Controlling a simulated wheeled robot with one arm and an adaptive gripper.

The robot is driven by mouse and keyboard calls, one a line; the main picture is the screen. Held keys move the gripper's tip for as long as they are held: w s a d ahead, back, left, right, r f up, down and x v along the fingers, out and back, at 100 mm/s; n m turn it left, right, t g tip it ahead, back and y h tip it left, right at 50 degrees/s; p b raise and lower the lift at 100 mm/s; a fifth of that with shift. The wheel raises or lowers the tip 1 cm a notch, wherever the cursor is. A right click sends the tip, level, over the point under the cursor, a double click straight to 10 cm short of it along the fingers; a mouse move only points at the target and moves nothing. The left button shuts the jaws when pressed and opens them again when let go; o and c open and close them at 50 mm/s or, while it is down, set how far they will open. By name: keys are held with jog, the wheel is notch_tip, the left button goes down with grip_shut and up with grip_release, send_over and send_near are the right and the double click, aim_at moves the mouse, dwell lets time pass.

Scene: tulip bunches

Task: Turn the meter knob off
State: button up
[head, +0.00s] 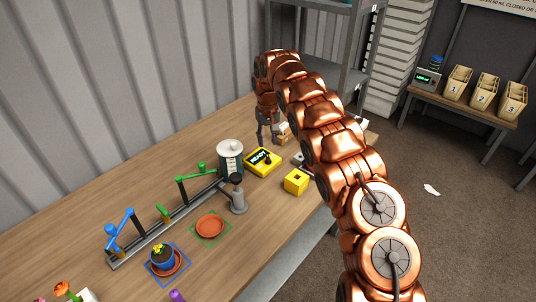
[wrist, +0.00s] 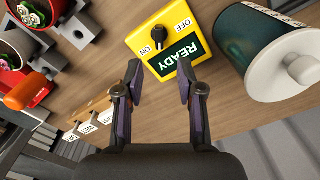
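The meter is a yellow box (wrist: 137,41) with a dark READY display; it also shows in the head view (head: 254,168) on the wooden table. Its small black knob (wrist: 158,38) sits between the printed words OFF and ON in the wrist view. Which word the knob points to is too small to tell. My gripper (wrist: 160,82) is open and empty. Its two fingers are apart, just short of the meter in the wrist view, and do not appear to touch it. In the head view my gripper (head: 268,133) hangs behind the meter.
A dark green canister with a pale lid (head: 230,158) stands close beside the meter. A yellow block (head: 296,181) lies to its right.

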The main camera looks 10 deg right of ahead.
aim_at(268, 156)
jog(key=shift+f+p, duration=1.25)
jog(key=shift+f, duration=2.5)
grip_shut()
